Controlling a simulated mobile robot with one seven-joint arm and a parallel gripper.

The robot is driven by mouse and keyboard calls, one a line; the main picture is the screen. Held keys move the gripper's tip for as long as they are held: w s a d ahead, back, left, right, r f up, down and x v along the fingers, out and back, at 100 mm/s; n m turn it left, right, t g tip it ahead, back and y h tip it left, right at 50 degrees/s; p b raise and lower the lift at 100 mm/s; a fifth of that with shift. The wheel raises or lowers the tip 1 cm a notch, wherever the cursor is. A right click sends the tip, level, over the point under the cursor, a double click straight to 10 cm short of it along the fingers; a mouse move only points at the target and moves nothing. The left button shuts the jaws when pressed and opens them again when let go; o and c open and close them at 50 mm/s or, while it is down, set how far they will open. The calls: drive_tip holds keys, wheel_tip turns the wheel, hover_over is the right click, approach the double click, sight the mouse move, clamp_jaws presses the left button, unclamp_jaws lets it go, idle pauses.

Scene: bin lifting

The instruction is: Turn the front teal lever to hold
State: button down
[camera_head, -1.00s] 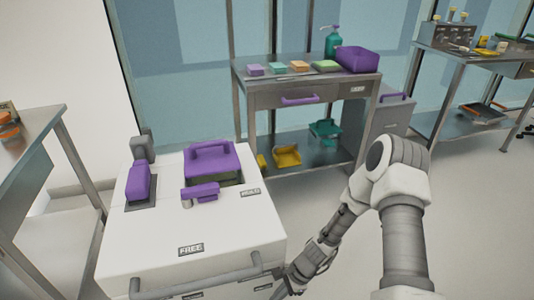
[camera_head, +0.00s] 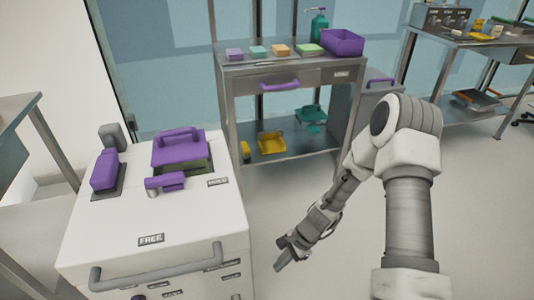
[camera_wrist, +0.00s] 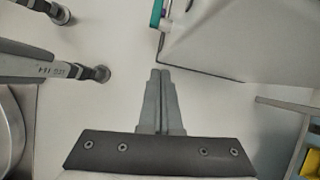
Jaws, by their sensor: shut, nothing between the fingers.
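A white cabinet (camera_head: 200,240) stands at lower left in the head view. On its top is a short purple lever (camera_head: 166,182) on a grey pivot, between a plate reading FREE (camera_head: 151,240) and another plate (camera_head: 218,182), probably HOLD.
A purple handled lid (camera_head: 180,148) and a purple block (camera_head: 104,172) are on the cabinet top. A grey bar handle (camera_head: 160,272) runs along its front. A metal table (camera_head: 232,62) stands behind. Open floor lies right of the cabinet.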

drive_tip(key=d+r+n+t+h, duration=0.15)
drive_tip(key=r+n, duration=0.25)
drive_tip(key=r, duration=0.9)
drive_tip(key=d+r+n+t+h, duration=0.1)
drive_tip(key=d+r+n, duration=0.25)
drive_tip(key=r, duration=0.95)
drive_tip(key=s+d+r+n+t+h, duration=0.1)
drive_tip(key=s+d+r+n+t, duration=0.15)
drive_tip(key=s+r, duration=0.5)
drive_tip(key=s+d+r+n+t+h, duration=0.2)
drive_tip(key=s+r+n, duration=0.1)
drive_tip(key=s+r, duration=0.5)
wheel_tip(320, 180, up, 19)
drive_tip(key=p, duration=1.7)
drive_tip(key=shift+w+d+p, duration=0.25)
drive_tip(key=shift+p, duration=0.15)
drive_tip(key=shift+f, duration=0.2)
